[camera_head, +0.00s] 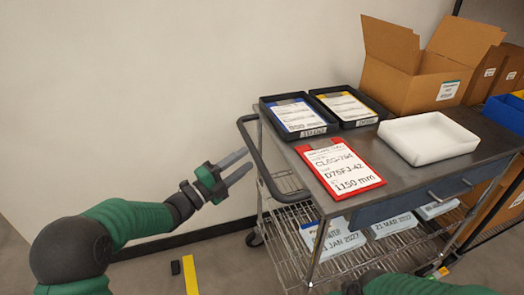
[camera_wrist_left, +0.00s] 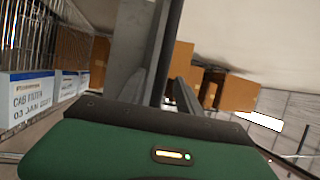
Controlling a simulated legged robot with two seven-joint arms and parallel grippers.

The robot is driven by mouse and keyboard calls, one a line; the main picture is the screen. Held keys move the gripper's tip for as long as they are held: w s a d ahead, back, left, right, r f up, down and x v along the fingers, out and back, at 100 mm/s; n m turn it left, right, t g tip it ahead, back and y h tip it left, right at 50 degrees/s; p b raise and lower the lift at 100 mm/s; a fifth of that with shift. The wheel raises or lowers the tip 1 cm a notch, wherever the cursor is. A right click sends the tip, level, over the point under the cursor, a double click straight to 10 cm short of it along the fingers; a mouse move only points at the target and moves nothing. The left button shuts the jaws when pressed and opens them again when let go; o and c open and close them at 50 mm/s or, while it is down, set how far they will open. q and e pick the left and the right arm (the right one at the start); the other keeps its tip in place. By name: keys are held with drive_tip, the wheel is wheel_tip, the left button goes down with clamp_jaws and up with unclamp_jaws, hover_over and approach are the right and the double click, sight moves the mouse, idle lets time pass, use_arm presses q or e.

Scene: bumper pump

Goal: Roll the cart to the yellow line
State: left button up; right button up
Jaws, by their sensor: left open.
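The metal cart (camera_head: 397,172) stands right of centre, with a grey top, a wire lower shelf and a dark push handle (camera_head: 252,147) on its left end. A short yellow line (camera_head: 190,274) lies on the floor at bottom left. My left gripper (camera_head: 246,164) is open and empty. Its fingers point right toward the handle; in the picture the tips sit close to it, and I cannot tell whether they touch. In the left wrist view, the two dark fingers (camera_wrist_left: 172,75) rise apart. My right arm shows at the bottom edge; its gripper is out of view.
On the cart are two black trays (camera_head: 262,108), a red-framed sign (camera_head: 375,183), a white tray (camera_head: 430,138) and an open cardboard box (camera_head: 415,92). Labelled boxes (camera_head: 335,243) lie on the lower shelf. A black block (camera_head: 175,267) is beside the line. A plain wall (camera_head: 150,90) stands behind.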

use_arm(q)
drive_tip(key=x, duration=0.7)
drive_tip(key=shift+d+b, duration=0.25)
drive_tip(key=shift+b, duration=0.2)
drive_tip(key=shift+a+r, duration=0.1)
drive_tip(key=shift+r, duration=0.05)
drive_tip(key=c, duration=0.5)
clamp_jaws()
drive_tip(key=shift+d+f, duration=0.2)
